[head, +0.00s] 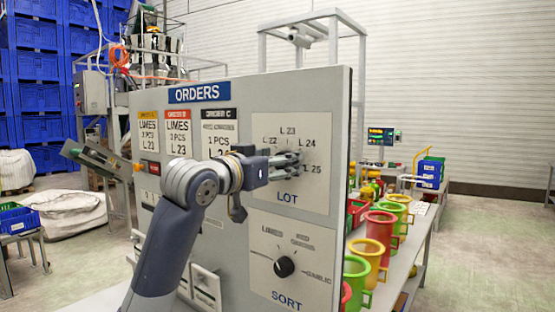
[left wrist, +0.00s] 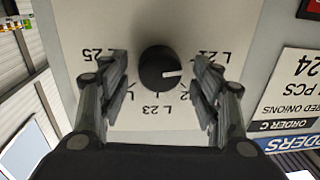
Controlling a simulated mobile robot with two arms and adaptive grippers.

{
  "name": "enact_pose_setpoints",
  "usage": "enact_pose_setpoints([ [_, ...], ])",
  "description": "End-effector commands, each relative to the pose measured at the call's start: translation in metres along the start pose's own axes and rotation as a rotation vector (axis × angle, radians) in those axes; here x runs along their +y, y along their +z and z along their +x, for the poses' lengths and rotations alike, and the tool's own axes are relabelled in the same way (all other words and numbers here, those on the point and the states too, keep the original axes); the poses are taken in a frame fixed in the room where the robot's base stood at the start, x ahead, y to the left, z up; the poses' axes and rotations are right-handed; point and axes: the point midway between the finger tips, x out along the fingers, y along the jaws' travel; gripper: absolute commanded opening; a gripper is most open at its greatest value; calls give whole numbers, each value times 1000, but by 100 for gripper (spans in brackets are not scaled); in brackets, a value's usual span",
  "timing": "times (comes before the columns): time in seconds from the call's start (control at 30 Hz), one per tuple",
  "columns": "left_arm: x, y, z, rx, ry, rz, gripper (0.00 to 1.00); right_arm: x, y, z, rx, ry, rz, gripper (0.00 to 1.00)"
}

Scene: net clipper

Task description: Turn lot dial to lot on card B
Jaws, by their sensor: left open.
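The ORDERS panel (head: 340,120) carries card B (head: 177,130) with a red header; it reads limes, 3 pcs, L 23. The LOT plate (head: 290,125) has marks L 21 to L 25. The black lot dial (left wrist: 157,68) shows in the left wrist view, where the labels are upside down. Its white pointer line faces right, between L 21 and L 22. My left gripper (head: 299,162) is open, fingers (left wrist: 160,64) on either side of the dial with gaps visible. In the head view the gripper hides the dial. My right gripper is not in view.
The SORT dial (head: 284,266) sits below the LOT plate. Card A (head: 149,132) and card C (head: 220,128) flank card B. Coloured mugs (head: 376,226) stand on a table to the right of the panel. Blue crates (head: 38,68) are stacked at the far left.

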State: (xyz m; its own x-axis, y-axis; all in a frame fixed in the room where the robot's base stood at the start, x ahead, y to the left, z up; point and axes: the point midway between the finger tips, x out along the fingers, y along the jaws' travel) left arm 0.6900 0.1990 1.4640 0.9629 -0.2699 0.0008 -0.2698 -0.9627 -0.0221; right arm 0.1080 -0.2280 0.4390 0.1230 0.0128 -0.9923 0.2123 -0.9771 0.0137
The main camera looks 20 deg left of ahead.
Motion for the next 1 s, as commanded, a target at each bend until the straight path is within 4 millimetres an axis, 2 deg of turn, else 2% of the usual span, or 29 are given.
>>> enact_pose_setpoints([
  [0.13,0,1,0,-1,0,0,58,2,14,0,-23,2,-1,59],
  [0.17,0,1,0,-1,0,0,54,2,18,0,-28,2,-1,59],
  [0.33,0,0,0,-1,0,0,15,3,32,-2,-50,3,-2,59],
  [0.47,0,0,0,0,0,0,14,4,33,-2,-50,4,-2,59],
  [0.7,0,0,0,2,-1,29,14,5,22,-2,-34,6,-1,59],
  [1.0,0,0,0,13,-2,203,14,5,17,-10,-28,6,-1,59],
])
